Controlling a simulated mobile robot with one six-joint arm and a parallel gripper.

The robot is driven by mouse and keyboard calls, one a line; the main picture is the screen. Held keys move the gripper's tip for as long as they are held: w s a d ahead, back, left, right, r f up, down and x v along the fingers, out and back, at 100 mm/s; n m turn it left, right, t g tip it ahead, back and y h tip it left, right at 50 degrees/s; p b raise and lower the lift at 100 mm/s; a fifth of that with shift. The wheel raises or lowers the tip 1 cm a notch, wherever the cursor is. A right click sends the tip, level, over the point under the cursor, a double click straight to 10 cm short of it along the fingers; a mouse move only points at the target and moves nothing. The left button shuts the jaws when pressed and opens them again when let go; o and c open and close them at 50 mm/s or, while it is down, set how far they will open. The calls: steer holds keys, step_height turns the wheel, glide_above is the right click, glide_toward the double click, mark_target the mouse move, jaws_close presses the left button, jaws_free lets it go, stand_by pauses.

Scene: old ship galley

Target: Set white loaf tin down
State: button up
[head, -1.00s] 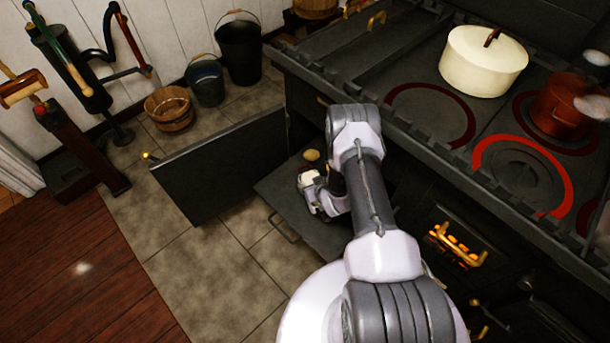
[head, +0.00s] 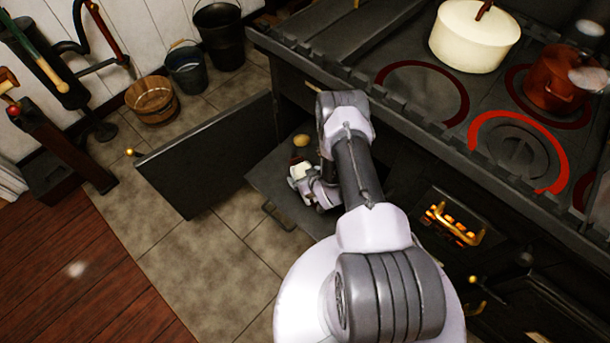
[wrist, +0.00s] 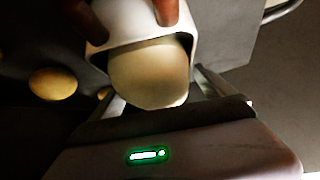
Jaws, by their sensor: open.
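The white loaf tin (wrist: 190,25) shows in the wrist view with its open side towards the camera and a pale, smooth, rounded mass in it. In the head view the tin (head: 299,172) is a small white shape at the end of my arm, over a dark flat panel (head: 262,185) low at the stove front. My gripper (wrist: 158,88) is open, with parts of its fingers on either side of the tin's near end. In the head view my gripper (head: 316,190) partly hides the tin. Whether the tin rests fully on the panel I cannot tell.
A yellow rounded item (wrist: 52,83) lies left of the tin; it shows in the head view (head: 300,140). Two reddish-brown rounded shapes overlap the tin's far part. An open dark door (head: 205,155) stands left. The stove (head: 400,65) rises above, with glowing grate (head: 452,222).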

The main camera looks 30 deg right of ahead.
steer(key=p+v, duration=0.6)
steer(key=v, duration=0.5)
steer(key=shift+s+r+p, duration=0.1)
steer(key=shift+r+p, duration=0.2)
steer(key=shift+r, duration=0.05)
steer(key=shift+s+r, duration=0.1)
steer(key=shift+s, duration=0.15)
